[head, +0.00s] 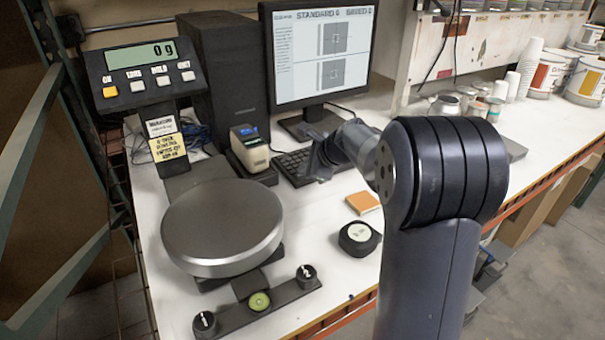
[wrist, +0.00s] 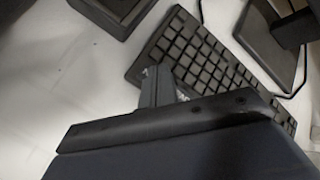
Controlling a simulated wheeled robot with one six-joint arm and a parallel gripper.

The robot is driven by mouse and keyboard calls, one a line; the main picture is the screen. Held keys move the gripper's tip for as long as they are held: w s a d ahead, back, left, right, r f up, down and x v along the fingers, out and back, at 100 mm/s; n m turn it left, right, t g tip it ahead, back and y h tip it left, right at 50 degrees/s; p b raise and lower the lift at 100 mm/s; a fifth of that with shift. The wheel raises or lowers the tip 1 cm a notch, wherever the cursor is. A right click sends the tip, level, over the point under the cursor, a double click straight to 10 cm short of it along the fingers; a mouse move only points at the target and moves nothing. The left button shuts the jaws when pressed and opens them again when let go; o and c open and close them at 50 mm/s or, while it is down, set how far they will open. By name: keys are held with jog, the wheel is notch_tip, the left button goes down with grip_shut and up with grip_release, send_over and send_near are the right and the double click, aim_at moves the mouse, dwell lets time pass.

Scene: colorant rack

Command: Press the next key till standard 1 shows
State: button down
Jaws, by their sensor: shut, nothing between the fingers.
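The monitor (head: 322,48) stands at the back, its screen lit. Its heading reads STANDARD and SAVED, each with a digit too blurred to read surely. The black keyboard (head: 291,168) lies in front of it, partly hidden by my arm. In the wrist view the keyboard (wrist: 215,62) runs diagonally, and no key label is legible. My gripper (head: 322,158) is shut and empty, over the keyboard. In the wrist view its fingertips (wrist: 158,78) are at the keyboard's near left edge. I cannot tell whether they touch a key.
A scale with a round pan (head: 222,225) and a display (head: 140,54) reading 0 g stands at left. A small device (head: 249,148) sits left of the keyboard. An orange pad (head: 363,203) and a round black puck (head: 359,236) lie in front. Cans and cups stand at right.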

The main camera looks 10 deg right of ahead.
jog(key=shift+r+p, duration=0.75)
notch_tip(320, 180, up, 5)
jog(key=p, duration=0.4)
jog(key=shift+p, duration=0.35)
dwell(2.0)
